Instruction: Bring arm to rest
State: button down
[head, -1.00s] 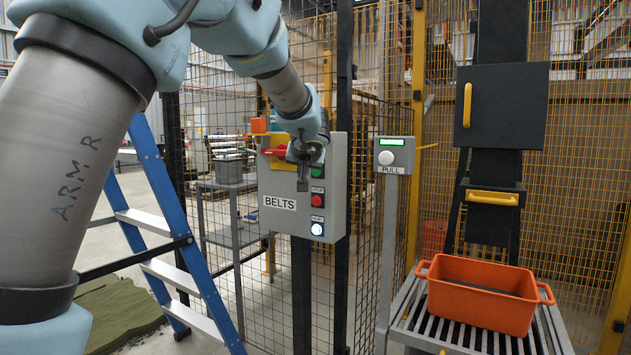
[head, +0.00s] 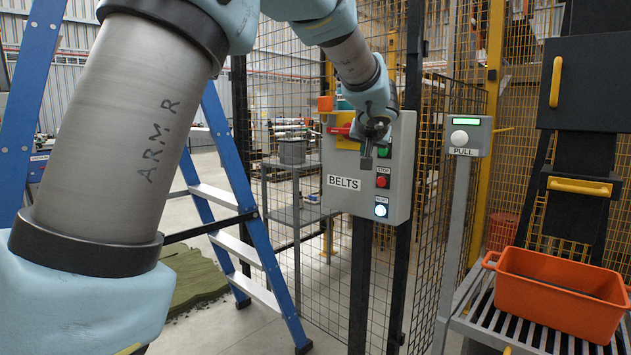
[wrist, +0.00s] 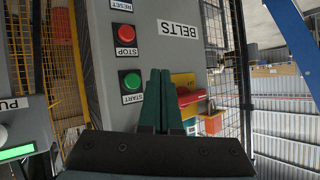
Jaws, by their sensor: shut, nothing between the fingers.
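My gripper (head: 367,150) is shut and empty, in front of the upper part of the grey BELTS control box (head: 398,187). In the wrist view its two dark green fingers (wrist: 155,98) lie together, between the green START button (wrist: 132,80) and the red handle on a yellow plate (wrist: 188,97). I cannot tell whether the fingertips touch the box. The red STOP button (wrist: 124,34) also shows in the head view (head: 382,181), above the lit white RESET button (head: 380,210). My arm reaches out from the left, raised and bent.
A post with a PULL button box (head: 467,136) stands right of the control box. An orange bin (head: 560,292) sits on a roller stand at the lower right. A blue stepladder (head: 240,200) stands at the left, near green turf (head: 195,275). Mesh fencing runs behind.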

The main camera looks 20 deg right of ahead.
jog(key=a+f+n+g+y+p, duration=0.25)
jog(key=a+f, duration=0.25)
jog(key=a, duration=0.8)
jog(key=a+f+n+g+y+p, duration=0.15)
jog(key=a+f+p, duration=0.25)
jog(key=a, duration=1)
jog(key=s+a+f+n+g+p, duration=0.1)
jog(key=s+a+f+g+p, duration=0.1)
jog(key=s+a, duration=0.6)
jog(key=s+a+f+n+g+p, duration=0.1)
jog(key=s+a+f+g+p, duration=0.1)
jog(key=s+a, duration=0.6)
jog(key=shift+s+a+f+g+y+p, duration=0.15)
jog(key=shift+s+f+g+y+p, duration=0.15)
jog(key=shift+s+f+g, duration=0.5)
jog(key=shift+s+r, duration=0.15)
jog(key=shift+s, duration=0.05)
